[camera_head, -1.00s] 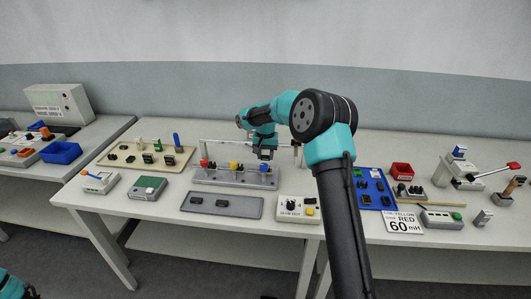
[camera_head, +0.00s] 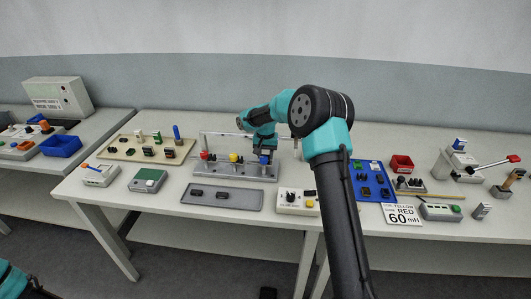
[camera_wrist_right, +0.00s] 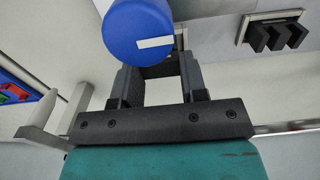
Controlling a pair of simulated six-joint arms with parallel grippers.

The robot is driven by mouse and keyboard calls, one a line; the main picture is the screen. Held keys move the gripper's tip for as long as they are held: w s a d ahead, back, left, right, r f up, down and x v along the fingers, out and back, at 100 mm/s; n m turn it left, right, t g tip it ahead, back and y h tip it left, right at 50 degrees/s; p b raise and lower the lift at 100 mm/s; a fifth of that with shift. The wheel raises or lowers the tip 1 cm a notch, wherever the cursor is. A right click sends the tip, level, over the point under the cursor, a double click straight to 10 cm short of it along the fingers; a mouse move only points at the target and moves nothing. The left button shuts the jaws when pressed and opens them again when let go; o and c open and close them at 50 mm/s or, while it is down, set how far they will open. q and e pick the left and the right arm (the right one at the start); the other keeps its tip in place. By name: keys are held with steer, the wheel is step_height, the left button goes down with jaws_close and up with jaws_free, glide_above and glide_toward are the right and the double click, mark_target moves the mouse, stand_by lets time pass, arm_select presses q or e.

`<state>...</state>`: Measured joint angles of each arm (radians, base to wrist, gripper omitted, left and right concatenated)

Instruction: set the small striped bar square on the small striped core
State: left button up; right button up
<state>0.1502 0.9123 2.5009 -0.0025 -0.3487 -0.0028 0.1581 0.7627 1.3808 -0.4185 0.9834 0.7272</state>
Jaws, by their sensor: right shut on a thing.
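My right gripper (camera_head: 268,149) is low over the right end of the grey fixture, next to a blue knob (camera_head: 264,160). In the right wrist view my right gripper's fingers (camera_wrist_right: 160,75) are shut on a dark piece (camera_wrist_right: 160,68), mostly hidden by the fingers and the knob. The blue knob (camera_wrist_right: 140,28) carries a white stripe and covers part of the fingertips. A black pronged core (camera_wrist_right: 274,36) stands in a grey holder beyond, to the right. I cannot tell which pieces are the striped bar and core. My left gripper is not in view.
The grey fixture (camera_head: 225,171) also carries a red knob (camera_head: 204,155) and a yellow knob (camera_head: 234,157). A dark tray (camera_head: 222,196) with black pieces lies in front. A white control box (camera_head: 298,200) stands to its right, and a tan board (camera_head: 122,155) to the left.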

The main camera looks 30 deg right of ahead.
steer(key=shift+f, duration=0.1)
steer(key=o, duration=1)
step_height(320, 180, up, 18)
steer(key=shift+f, duration=0.25)
stand_by(0.5)
